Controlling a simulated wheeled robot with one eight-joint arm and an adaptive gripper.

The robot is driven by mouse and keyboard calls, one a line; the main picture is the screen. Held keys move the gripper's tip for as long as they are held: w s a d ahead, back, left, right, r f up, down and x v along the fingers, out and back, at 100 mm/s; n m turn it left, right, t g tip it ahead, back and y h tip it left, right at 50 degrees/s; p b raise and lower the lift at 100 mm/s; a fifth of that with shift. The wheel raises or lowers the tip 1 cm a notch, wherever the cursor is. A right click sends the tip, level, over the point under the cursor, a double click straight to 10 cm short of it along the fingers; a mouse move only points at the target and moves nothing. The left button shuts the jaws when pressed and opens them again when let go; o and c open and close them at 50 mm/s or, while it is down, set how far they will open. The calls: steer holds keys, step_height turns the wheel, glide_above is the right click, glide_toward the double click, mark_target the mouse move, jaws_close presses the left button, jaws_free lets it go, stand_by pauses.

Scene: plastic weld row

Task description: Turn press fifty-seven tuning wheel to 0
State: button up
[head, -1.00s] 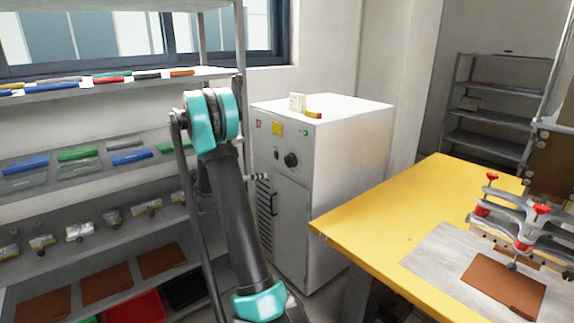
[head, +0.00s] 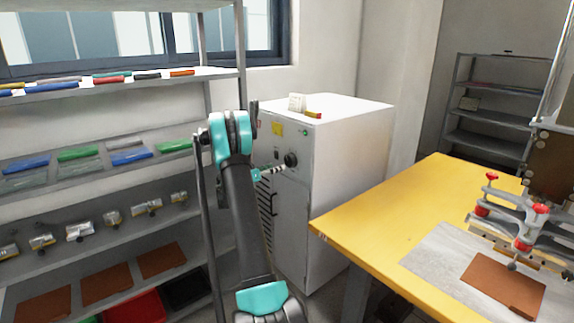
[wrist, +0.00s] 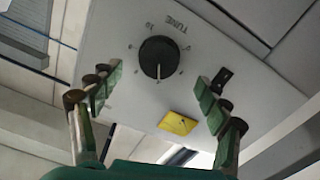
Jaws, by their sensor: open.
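The tuning wheel (head: 290,159) is a round black knob on the upper front of a white press cabinet (head: 340,150). In the wrist view the wheel (wrist: 158,57) sits below the word TUNE, with small marks around it and a pale pointer line towards the bottom of the picture. My gripper (head: 284,168) is just in front of the panel, close to the wheel in the head view. In the wrist view its green-padded fingers (wrist: 160,85) are spread wide on either side, apart from the wheel. Nothing is between them. The dial numbers are too small to read surely.
A yellow label (wrist: 178,123) and a black switch (wrist: 221,80) are on the panel near the wheel. A yellow table (head: 400,210) with a clamp press stands at right. Loaded shelves (head: 100,220) are at left. Small items lie on the cabinet top.

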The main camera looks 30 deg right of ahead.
mark_target(288, 162)
steer(key=d, duration=0.7)
steer(key=shift+w+d, duration=0.2)
steer(key=shift+w, duration=0.1)
steer(key=c, duration=1.1)
steer(key=shift+c, duration=0.2)
